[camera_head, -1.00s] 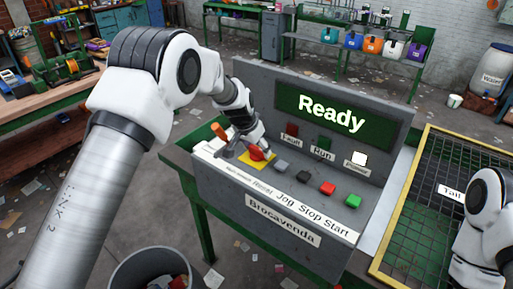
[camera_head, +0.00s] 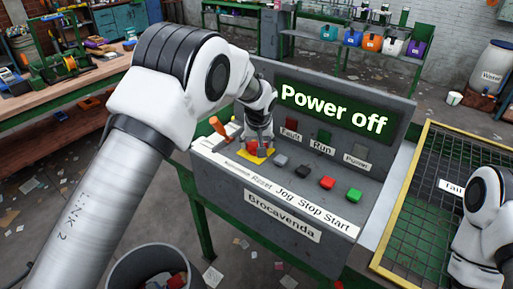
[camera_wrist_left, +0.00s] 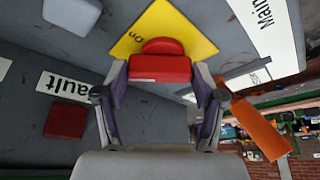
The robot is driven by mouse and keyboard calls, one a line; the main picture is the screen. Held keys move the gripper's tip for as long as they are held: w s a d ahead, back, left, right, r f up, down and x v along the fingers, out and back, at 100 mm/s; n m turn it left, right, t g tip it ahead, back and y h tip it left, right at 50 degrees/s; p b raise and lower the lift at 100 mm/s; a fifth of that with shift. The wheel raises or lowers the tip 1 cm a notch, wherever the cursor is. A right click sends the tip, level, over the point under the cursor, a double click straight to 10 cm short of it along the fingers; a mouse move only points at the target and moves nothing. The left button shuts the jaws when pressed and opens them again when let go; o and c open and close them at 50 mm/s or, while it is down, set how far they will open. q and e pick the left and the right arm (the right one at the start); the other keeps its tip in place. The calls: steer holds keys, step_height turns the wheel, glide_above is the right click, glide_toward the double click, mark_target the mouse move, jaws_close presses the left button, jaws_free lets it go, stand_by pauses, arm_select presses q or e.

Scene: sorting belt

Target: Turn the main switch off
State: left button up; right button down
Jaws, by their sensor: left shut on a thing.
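The main switch is a red knob (camera_wrist_left: 160,67) on a yellow plate (camera_wrist_left: 143,28) in the left wrist view, beside a label that begins "Main". The yellow plate (camera_head: 252,158) also shows at the left end of the grey console in the head view. My left gripper (camera_head: 263,151) points down over the plate and covers most of the knob. In the left wrist view, my left gripper (camera_wrist_left: 159,82) is shut on the red knob, one finger on each side. The console display (camera_head: 333,108) reads "Power off". My right gripper is out of frame.
An orange-handled lever (camera_head: 217,127) stands just left of the switch and close to my left gripper in the wrist view (camera_wrist_left: 260,127). Several push buttons, including red (camera_head: 327,182) and green (camera_head: 354,195), line the console. A yellow-framed mesh (camera_head: 437,195) stands right.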

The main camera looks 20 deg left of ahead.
arm_select(q)
steer(key=shift+f+n+y+b, duration=0.3)
steer(key=shift+f+n+b, duration=0.1)
steer(key=shift+n+b, duration=0.5)
steer(key=n, duration=0.1)
steer(key=n+g+y+b, duration=0.1)
steer(key=shift+w+d+r+n, duration=0.1)
steer(key=shift+r+n, duration=0.05)
steer(key=shift+n, duration=0.25)
steer(key=shift+n+g, duration=0.3)
steer(key=shift+n, duration=0.6)
steer(key=shift+w+r+n+g+y, duration=0.1)
steer(key=shift+n+g+y, duration=0.5)
steer(key=shift+n, duration=1.2)
steer(key=o, duration=1.1)
steer(key=shift+o, duration=0.2)
steer(key=shift+w, duration=0.15)
